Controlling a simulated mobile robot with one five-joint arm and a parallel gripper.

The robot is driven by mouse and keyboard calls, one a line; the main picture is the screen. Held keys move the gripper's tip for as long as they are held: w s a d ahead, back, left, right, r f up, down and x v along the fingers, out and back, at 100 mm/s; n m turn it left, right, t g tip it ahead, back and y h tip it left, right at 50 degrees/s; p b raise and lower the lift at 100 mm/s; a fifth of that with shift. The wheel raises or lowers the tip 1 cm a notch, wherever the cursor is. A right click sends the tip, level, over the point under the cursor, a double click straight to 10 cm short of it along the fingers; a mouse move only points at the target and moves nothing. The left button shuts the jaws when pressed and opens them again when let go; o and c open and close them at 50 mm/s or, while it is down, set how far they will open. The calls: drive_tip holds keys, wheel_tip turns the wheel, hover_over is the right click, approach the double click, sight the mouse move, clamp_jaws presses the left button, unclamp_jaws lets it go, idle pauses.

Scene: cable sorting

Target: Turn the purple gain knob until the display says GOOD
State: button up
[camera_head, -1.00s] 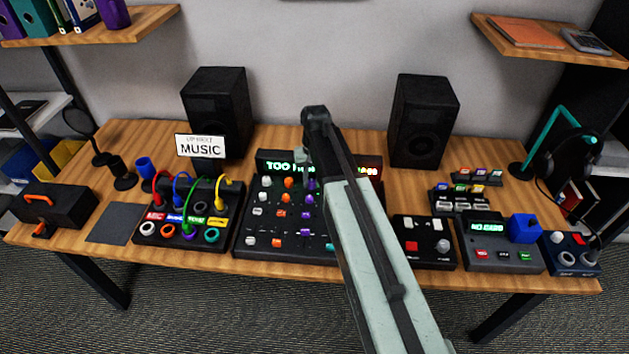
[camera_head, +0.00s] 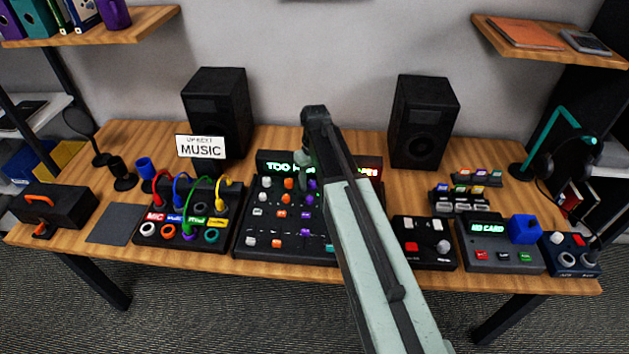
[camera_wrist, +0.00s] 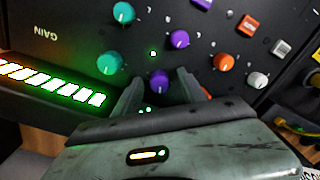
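The purple gain knob (camera_wrist: 158,83) sits on the black mixer panel, in the row nearest the lit meter, with its white pointer mark visible. It also shows in the head view (camera_head: 312,184). My gripper (camera_wrist: 159,78) is open in the wrist view, one finger on either side of this knob, with gaps between knob and fingers. In the head view my gripper (camera_head: 304,183) is over the upper part of the mixer (camera_head: 250,243). The green display (camera_head: 277,164) reads "TOO H", with the rest hidden behind my arm. The word GAIN (camera_wrist: 46,32) is printed on the panel.
A second purple knob (camera_wrist: 180,40), a teal knob (camera_wrist: 110,65) and an orange knob (camera_wrist: 222,62) stand close around the gain knob. The lit meter (camera_wrist: 50,84) lies beside the row. Two speakers (camera_head: 218,110) (camera_head: 422,122) stand behind the mixer.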

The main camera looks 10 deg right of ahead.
sight(313, 182)
wheel_tip(313, 182, up, 8)
drive_tip(key=p, duration=0.8)
drive_tip(key=shift+d, duration=0.15)
drive_tip(key=shift+f, duration=0.1)
drive_tip(key=s+m, duration=0.3)
drive_tip(key=s, duration=1.1)
drive_tip(key=shift+s+m, duration=0.3)
drive_tip(key=shift+m, duration=0.1)
